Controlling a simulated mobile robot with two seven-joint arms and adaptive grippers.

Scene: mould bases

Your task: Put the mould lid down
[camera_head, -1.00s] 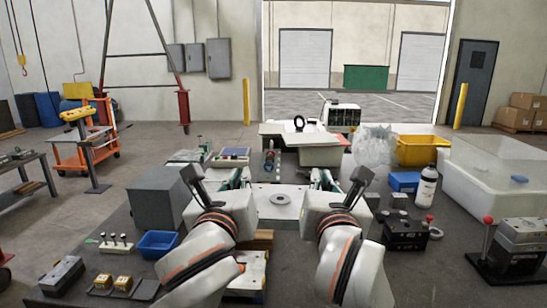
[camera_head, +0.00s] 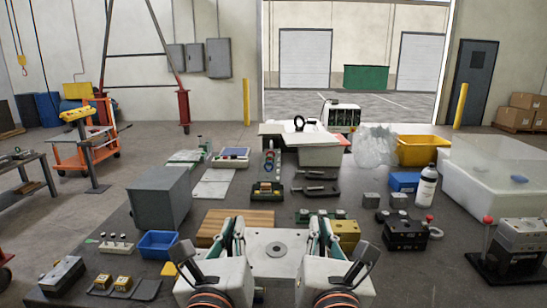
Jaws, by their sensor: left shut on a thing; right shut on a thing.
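The mould lid is a pale grey square plate (camera_head: 258,264) with a round ring at its centre, level between my two grippers at the near middle of the bench. My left gripper (camera_head: 239,232) is shut on its left side. My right gripper (camera_head: 318,232) is shut on its right side. The near edge of the lid lies between the gripper bodies. What is under the lid is mostly hidden, so I cannot tell whether it touches anything below.
A wooden board (camera_head: 215,227) lies just behind my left gripper. A yellow block (camera_head: 348,230) stands beside my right gripper. A blue bin (camera_head: 158,244) and a grey box (camera_head: 160,197) are to the left. A black control box (camera_head: 405,233) is to the right.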

